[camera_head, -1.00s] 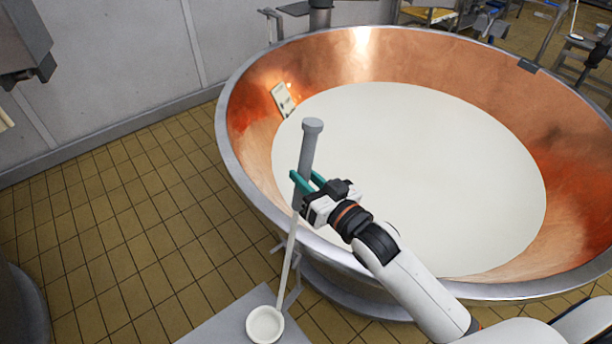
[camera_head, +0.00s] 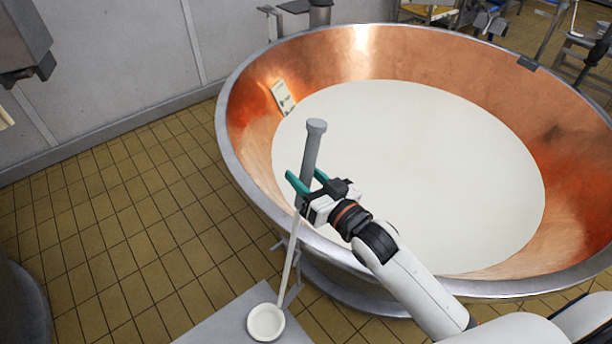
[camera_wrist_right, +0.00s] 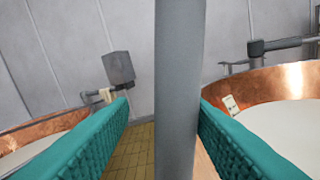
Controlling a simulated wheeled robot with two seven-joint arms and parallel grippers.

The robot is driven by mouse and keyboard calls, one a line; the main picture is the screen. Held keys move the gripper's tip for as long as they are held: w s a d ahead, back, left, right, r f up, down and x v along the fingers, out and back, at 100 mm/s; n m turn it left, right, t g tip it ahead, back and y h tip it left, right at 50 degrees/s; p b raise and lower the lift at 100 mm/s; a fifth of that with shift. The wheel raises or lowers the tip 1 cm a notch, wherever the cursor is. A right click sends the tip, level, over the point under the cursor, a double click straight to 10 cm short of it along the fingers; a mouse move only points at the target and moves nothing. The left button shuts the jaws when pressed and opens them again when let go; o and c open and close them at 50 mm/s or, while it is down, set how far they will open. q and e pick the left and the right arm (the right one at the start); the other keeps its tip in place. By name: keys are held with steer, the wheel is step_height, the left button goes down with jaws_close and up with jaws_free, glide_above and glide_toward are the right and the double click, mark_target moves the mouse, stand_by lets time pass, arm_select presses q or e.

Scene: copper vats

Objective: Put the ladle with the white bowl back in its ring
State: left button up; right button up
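The ladle has a thick grey handle (camera_head: 313,146), a thin pale shaft and a white bowl (camera_head: 266,322) at its lower end. It stands tilted, its top leaning right over the near left vat rim, its bowl over a grey surface. My right gripper (camera_head: 305,178) has its teal fingers on either side of the handle. In the right wrist view the handle (camera_wrist_right: 180,80) stands between the parted fingers, with a clear gap to the left finger; contact with the right finger cannot be told. I cannot clearly make out the ring. My left gripper is not in view.
A large copper vat (camera_head: 440,65) full of white liquid fills the right side. A grey flat surface (camera_head: 225,325) lies under the bowl. Tiled floor (camera_head: 120,215) is clear to the left, and a grey wall stands behind.

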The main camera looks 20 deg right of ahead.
steer(key=shift+o, duration=0.2)
steer(key=shift+s+f, duration=0.1)
steer(key=shift+s+d, duration=0.1)
steer(key=shift+s, duration=0.15)
steer(key=b+v, duration=0.3)
steer(key=v, duration=0.7)
steer(key=s+d+f+n+g+h, duration=0.1)
steer(key=s+f+g+h, duration=0.2)
steer(key=s+f+g, duration=0.55)
steer(key=s+f+g+h, duration=0.3)
steer(key=s+f+g, duration=0.25)
steer(key=f, duration=0.55)
step_height(320, 180, down, 25)
steer(key=s+b, duration=0.1)
steer(key=s, duration=0.1)
steer(key=s+d+f+g, duration=0.2)
steer(key=s+d+f, duration=0.1)
steer(key=s+f, duration=1.3)
steer(key=shift+s+d+f, duration=0.2)
steer(key=shift+f, duration=0.35)
